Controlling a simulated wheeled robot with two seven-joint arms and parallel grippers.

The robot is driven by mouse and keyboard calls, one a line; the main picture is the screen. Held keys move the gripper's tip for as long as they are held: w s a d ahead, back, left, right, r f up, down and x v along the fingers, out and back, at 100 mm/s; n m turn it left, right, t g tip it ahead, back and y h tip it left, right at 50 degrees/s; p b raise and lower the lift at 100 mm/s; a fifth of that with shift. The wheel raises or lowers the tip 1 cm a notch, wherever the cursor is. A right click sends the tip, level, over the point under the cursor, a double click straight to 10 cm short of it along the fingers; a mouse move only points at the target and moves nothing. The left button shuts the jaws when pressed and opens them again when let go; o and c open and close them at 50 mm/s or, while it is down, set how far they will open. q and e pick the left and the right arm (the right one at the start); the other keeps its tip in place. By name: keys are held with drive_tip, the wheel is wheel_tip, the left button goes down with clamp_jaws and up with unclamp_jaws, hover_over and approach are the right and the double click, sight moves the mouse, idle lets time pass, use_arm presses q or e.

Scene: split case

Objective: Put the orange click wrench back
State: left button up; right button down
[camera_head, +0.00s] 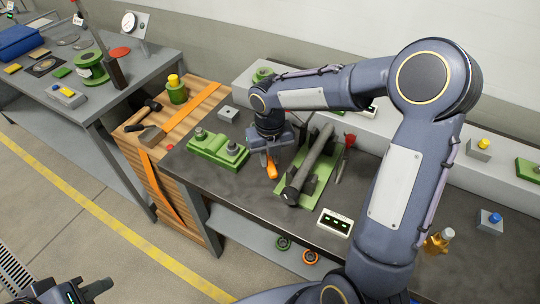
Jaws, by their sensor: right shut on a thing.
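My right gripper (271,150) points down over the dark workbench and is shut on the orange click wrench. The wrench's orange handle (272,170) shows below the fingers. The rest of the wrench is hidden behind the gripper and arm.
A wooden crate top (190,112) with a hammer (143,114) and orange strap stands left of the bench. A red-handled tool (348,143) is right of the cradle.

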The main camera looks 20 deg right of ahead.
drive_tip(key=shift+f+b, duration=0.5)
drive_tip(key=shift+f, duration=0.45)
idle(0.6)
